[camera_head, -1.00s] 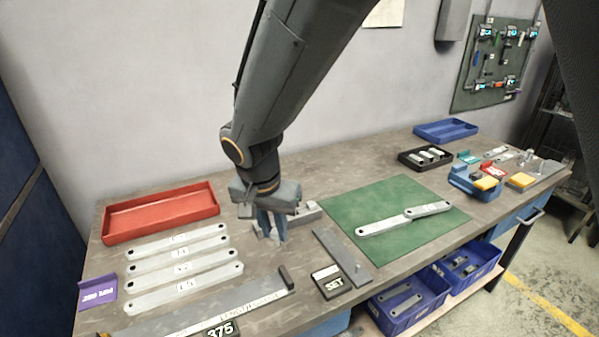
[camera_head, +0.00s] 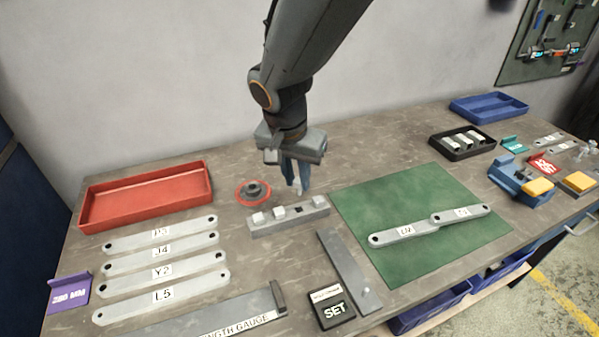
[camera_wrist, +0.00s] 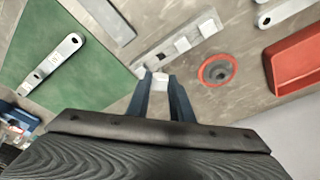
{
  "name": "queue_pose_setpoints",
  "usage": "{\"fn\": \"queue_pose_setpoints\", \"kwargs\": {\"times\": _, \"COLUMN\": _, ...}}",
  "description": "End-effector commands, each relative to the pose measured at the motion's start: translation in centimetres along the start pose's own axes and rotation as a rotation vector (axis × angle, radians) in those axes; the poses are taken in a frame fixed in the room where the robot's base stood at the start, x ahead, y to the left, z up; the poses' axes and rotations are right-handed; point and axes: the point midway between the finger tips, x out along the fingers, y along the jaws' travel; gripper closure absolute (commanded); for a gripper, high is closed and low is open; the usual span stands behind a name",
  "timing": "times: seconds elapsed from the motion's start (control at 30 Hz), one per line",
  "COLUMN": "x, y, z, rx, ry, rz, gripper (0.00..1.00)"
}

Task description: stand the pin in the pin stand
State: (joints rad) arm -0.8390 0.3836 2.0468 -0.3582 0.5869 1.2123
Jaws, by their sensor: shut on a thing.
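The pin stand (camera_head: 290,222) is a grey block on the table with several positions along its top. White square-topped pieces sit in some of them, and one position toward the right shows as a dark empty hole. My gripper (camera_head: 297,188) is shut on a small pale pin (camera_wrist: 161,81), whose end shows between the fingertips in the wrist view. In the head view, the gripper points down, with its fingertips just behind and above the right half of the stand. The pin's lower end is small there, and I cannot tell its exact gap from the stand.
A red disc with a dark knob (camera_head: 254,192) lies left of the gripper. A red tray (camera_head: 147,197) and several labelled bars (camera_head: 160,246) lie further left. A green mat (camera_head: 430,255) with two joined bars is at right. A flat bar (camera_head: 345,270) lies in front.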

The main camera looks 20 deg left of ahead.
Motion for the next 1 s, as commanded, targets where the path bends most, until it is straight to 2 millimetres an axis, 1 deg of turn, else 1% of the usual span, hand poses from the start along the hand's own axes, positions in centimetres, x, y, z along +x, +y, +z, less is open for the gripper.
{"fn": "queue_pose_setpoints", "kwargs": {"times": 0.17, "x": 0.7, "y": 0.0, "z": 0.2, "rx": 0.000, "ry": 0.000, "rz": 0.000, "gripper": 1.00}}
{"fn": "queue_pose_setpoints", "kwargs": {"times": 0.63, "x": 3.7, "y": 0.0, "z": 0.9, "rx": -0.001, "ry": 0.000, "rz": 0.000, "gripper": 1.00}}
{"fn": "queue_pose_setpoints", "kwargs": {"times": 0.8, "x": 4.2, "y": 0.0, "z": 1.1, "rx": -0.001, "ry": 0.000, "rz": -0.001, "gripper": 1.00}}
{"fn": "queue_pose_setpoints", "kwargs": {"times": 1.0, "x": 4.1, "y": 0.0, "z": 1.1, "rx": -0.001, "ry": 0.000, "rz": -0.001, "gripper": 1.00}}
